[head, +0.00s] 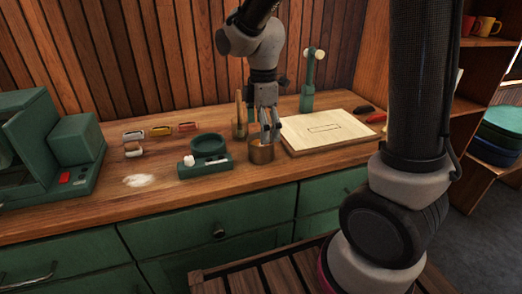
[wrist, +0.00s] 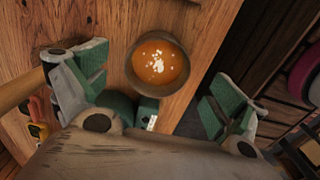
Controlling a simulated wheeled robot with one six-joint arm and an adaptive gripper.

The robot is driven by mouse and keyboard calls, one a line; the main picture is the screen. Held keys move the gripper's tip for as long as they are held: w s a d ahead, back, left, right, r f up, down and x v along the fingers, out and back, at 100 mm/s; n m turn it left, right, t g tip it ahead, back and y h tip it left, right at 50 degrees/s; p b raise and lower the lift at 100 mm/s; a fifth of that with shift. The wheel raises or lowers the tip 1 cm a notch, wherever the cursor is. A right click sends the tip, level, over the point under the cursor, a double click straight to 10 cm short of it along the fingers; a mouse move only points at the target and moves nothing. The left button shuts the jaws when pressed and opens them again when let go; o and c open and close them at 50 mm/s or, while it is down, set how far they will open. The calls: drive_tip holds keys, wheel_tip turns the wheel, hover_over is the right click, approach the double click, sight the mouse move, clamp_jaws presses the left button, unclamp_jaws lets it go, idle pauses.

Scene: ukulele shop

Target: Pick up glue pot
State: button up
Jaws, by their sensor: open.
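The glue pot (head: 261,152) is a small round copper-brown pot on the wooden counter, near its front edge. In the wrist view the glue pot (wrist: 132,72) shows from above, with amber glue and whitish flecks inside. My gripper (head: 268,136) is pointed down just above the pot and partly overlaps it in the head view. In the wrist view my gripper (wrist: 158,95) has its two green-padded fingers wide apart, with the pot between and beyond them. I see no clear contact with the pot.
A green scale-like device (head: 206,166) stands left of the pot. A wooden upright piece (head: 240,122) is close behind it. A pale board (head: 326,142) lies to the right. White powder (head: 137,180) lies left on the counter (head: 100,206). A slatted wooden surface (head: 240,280) is below in front.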

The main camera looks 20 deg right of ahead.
wheel_tip(320, 180, down, 4)
drive_tip(key=shift+w+a+f, duration=0.1)
drive_tip(key=shift+a+f, duration=0.05)
drive_tip(key=shift+f, duration=0.1)
drive_tip(key=c, duration=1.3)
drive_tip(key=shift+r, duration=0.15)
